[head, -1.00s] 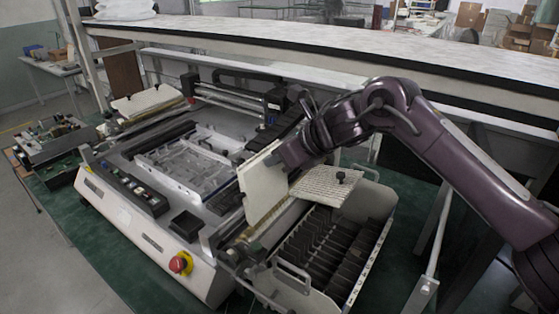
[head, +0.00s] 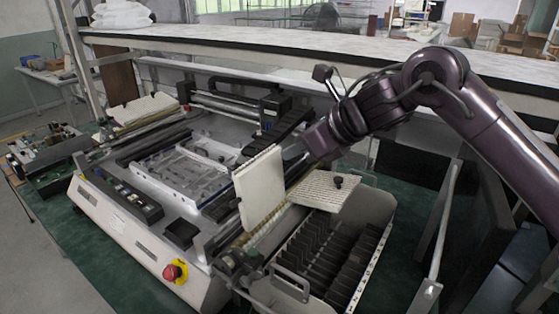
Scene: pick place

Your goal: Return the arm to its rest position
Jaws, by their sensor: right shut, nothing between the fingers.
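My right arm reaches in from the right in the head view. Its gripper (head: 297,163) is shut and empty, just right of an upright cream panel (head: 261,189) and above a ribbed cream plate with a black knob (head: 322,191). I cannot tell whether the fingertips touch the panel, as they are partly hidden behind its edge. My left gripper is not in the picture.
The machine (head: 130,238) with a red emergency button (head: 175,271) stands on a green table. A slotted rack with a metal handle (head: 292,284) is below the gripper. A long white counter (head: 300,42) runs behind. Circuit boards (head: 45,148) lie at left.

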